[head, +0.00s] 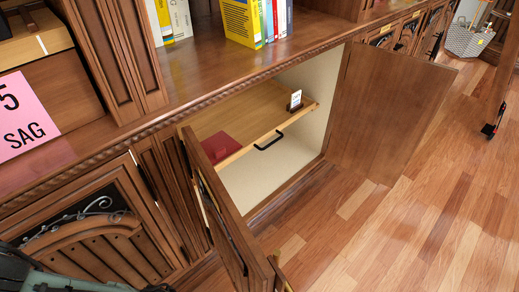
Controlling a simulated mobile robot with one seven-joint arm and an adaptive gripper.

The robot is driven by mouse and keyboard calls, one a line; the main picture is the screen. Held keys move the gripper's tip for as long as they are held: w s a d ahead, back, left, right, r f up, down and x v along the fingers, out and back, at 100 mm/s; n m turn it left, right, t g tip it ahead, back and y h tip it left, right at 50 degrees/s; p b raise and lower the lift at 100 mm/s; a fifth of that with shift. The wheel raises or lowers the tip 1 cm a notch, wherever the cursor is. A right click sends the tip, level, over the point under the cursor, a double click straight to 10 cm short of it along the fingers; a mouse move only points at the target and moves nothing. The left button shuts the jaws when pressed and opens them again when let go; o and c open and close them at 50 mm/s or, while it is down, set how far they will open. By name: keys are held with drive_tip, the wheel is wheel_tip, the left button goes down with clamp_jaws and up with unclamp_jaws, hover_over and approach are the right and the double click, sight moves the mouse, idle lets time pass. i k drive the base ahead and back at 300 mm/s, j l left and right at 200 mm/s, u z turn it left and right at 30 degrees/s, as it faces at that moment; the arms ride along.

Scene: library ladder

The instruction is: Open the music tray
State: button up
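A light wooden tray (225,116) sits inside the open lower cabinet, level, like a shelf. A black bar handle (268,141) is on its front edge. A small white card in a dark holder (295,100) stands near the tray's right front corner. A dark red flat item (220,147) lies on the tray at the left, partly hidden by the left door. The tray's front edge appears inside the cabinet opening. Dark grey parts at the bottom left edge seem to be my arm. My gripper's fingers cannot be made out.
The left cabinet door (228,225) stands open toward me, and the right door (388,108) is swung wide to the right. Books (242,22) stand on the ledge above. A pink sign (24,115) is at left. The wooden floor (400,240) at right is clear. A grey basket (467,40) stands far right.

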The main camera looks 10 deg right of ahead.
sight(253, 116)
drive_tip(key=k+l, duration=0.2)
drive_tip(key=l, duration=0.25)
drive_tip(key=k+l+u, duration=0.15)
drive_tip(key=l, duration=0.15)
drive_tip(key=k+l, duration=0.1)
drive_tip(key=l, duration=0.25)
drive_tip(key=l+u, duration=0.25)
drive_tip(key=l, duration=1.2)
drive_tip(key=i+j, duration=0.15)
drive_tip(key=j, duration=0.15)
drive_tip(key=i+j, duration=0.15)
drive_tip(key=j, duration=0.15)
drive_tip(key=i+j, duration=0.15)
drive_tip(key=j, duration=0.2)
drive_tip(key=i+j, duration=0.1)
drive_tip(key=j, duration=0.2)
